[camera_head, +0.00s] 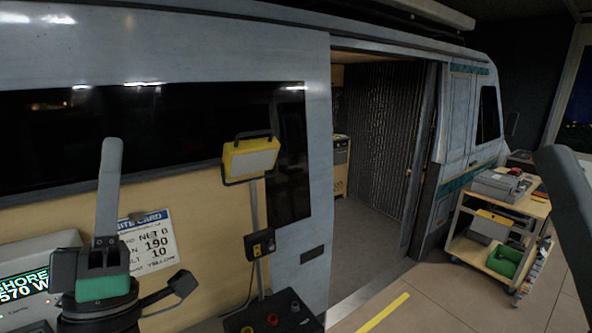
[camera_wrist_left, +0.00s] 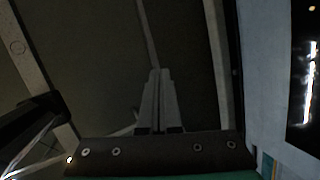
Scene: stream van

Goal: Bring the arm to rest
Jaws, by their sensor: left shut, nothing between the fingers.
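My left gripper (camera_head: 112,145) stands upright at the left of the head view, its grey fingers pointing up above a green and black housing. Its fingers are together and hold nothing. In the left wrist view the shut fingertips (camera_wrist_left: 160,74) meet at the middle, with dark, dim surfaces behind them. In the head view the gripper is in front of the van's side, left of the white site card, with clear air around its tips. A grey rounded part of my right arm (camera_head: 570,205) shows at the right edge; whether its jaws are open cannot be told.
A yellow work lamp (camera_head: 250,158) stands on a pole beside the site card (camera_head: 150,241). A control box with colored knobs (camera_head: 272,318) is at the bottom. The van doorway (camera_head: 375,200) is open. A wooden cart (camera_head: 512,204) stands at right, with a green bin (camera_head: 503,261) below.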

